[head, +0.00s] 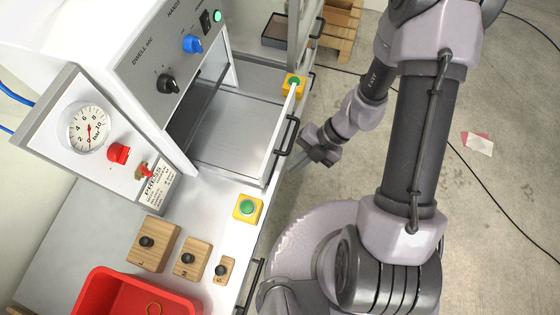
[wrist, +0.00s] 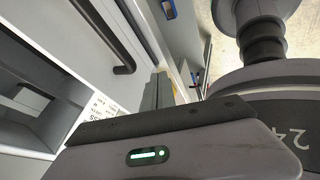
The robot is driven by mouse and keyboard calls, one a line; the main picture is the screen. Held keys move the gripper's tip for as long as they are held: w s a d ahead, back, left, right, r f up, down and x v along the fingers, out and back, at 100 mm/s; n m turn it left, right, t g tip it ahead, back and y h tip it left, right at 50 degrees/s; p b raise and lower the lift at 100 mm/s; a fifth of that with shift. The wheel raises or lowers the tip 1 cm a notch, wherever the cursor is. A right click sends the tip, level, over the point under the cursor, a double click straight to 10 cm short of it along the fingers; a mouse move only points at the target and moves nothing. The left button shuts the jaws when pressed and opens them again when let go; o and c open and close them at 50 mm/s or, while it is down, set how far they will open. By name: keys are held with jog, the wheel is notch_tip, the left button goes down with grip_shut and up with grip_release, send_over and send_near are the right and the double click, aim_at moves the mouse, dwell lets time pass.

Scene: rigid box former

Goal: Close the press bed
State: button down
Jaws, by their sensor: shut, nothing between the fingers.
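The press bed (head: 232,128) is a pale metal tray that slides like a drawer. It stands pulled out from under the white press housing (head: 100,55), with its flat floor showing. A dark bar handle (head: 287,136) is on its outer front wall; a dark bar handle also shows in the wrist view (wrist: 98,36). My gripper (head: 316,151) is shut and empty, just outside the front wall, to the right of the handle and seemingly apart from it. Its grey fingers (wrist: 160,91) show partly in the wrist view, with the tips hard to make out.
Green buttons on yellow boxes flank the bed, one behind (head: 293,84) and one in front (head: 247,208). Wooden knobbed blocks (head: 153,244) and a red bin (head: 95,280) are on the bench. A wooden pallet (head: 343,30) stands behind. Floor at right is mostly clear.

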jog(key=shift+w+a+f, duration=0.1)
jog(key=shift+w+a, duration=0.1)
jog(key=shift+a, duration=0.5)
jog(key=shift+w+a+f, duration=0.1)
jog(key=shift+w+a, duration=0.1)
jog(key=shift+a, duration=0.5)
jog(key=shift+w+a, duration=0.2)
jog(key=shift+a, duration=0.5)
jog(key=shift+a, duration=0.1)
